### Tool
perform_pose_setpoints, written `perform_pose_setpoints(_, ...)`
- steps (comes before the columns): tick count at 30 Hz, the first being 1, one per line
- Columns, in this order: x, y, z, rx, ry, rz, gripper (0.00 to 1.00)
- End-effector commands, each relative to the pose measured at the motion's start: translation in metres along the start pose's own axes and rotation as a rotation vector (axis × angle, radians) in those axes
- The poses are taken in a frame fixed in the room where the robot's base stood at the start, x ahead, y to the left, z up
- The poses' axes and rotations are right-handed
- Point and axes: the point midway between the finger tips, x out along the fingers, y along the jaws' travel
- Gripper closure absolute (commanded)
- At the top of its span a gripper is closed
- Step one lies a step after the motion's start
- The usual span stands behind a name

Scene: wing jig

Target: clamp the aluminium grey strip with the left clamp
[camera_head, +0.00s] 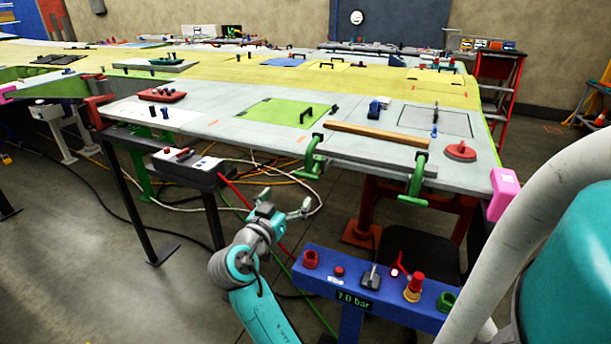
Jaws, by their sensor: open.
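A long strip (376,134) lies along the front edge of the wing panel; it looks tan-brown here, and I see no clearly separate grey strip. The left clamp (314,158), a green C-shaped clamp, sits on the panel edge by the strip's left end. A similar green right clamp (416,180) sits by its right end. I cannot tell whether either clamp is tight or touches the strip. My gripper (288,203) is open and empty, below and in front of the panel edge, lower left of the left clamp.
A blue console (350,277) with knobs and a "7.0 bar" display stands in front, right of my gripper. A grey control box (190,168) and cables are at left. A red knob (460,150) and pink block (503,192) are at the panel's right end.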

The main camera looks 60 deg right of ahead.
Motion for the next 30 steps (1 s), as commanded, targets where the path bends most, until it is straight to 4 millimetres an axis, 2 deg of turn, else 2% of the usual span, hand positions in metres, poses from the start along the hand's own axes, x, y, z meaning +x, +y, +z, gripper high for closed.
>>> perform_pose_setpoints(7,0.021,0.003,-0.005,0.013,0.002,0.022,0.00)
perform_pose_setpoints(15,0.068,0.004,-0.005,0.012,0.002,0.022,0.00)
perform_pose_setpoints(21,0.096,0.004,-0.005,0.012,0.002,0.020,0.00)
perform_pose_setpoints(30,0.110,0.003,-0.005,0.011,0.002,0.017,0.00)
